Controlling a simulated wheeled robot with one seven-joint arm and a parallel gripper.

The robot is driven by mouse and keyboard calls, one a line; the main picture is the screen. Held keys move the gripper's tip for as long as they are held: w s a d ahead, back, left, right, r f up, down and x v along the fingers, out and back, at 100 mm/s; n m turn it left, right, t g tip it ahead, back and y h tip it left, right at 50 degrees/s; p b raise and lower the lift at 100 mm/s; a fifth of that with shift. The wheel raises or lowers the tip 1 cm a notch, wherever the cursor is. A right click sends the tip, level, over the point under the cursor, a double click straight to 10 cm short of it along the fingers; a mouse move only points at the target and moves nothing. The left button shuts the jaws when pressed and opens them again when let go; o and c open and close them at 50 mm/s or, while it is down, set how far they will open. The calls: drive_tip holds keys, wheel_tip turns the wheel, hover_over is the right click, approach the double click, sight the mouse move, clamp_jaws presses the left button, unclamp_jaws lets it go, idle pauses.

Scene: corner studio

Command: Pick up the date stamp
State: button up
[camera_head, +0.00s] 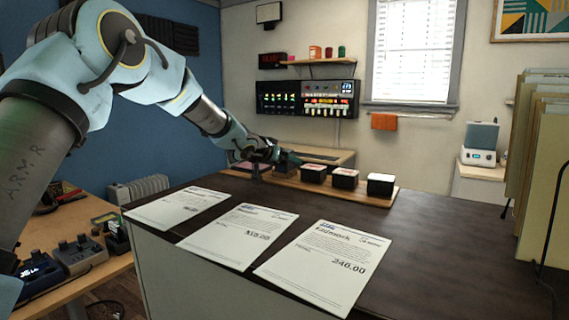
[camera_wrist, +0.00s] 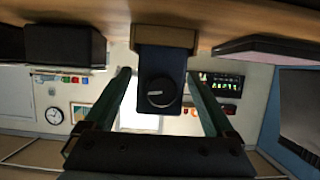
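A dark blue stamp with a round black knob and a brown base, which looks like the date stamp (camera_wrist: 159,98), stands on the wooden board in the wrist view, which is upside down. My gripper (camera_wrist: 157,76) is open, with one green finger on each side of the stamp and narrow gaps showing beside it. In the head view my gripper (camera_head: 283,157) is low over the left part of the wooden board (camera_head: 367,197). There the stamp is mostly hidden by the gripper and hard to make out.
Several black blocks stand along the board, the nearest to my gripper being a block (camera_head: 313,173). A flat pad (camera_wrist: 268,48) lies on the stamp's other side. Papers (camera_head: 323,262) lie along the counter's front. The dark counter (camera_head: 440,240) is clear at right, before upright folders (camera_head: 545,170).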

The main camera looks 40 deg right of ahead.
clamp_jaws()
idle(0.5)
drive_tip(key=shift+r, duration=0.1)
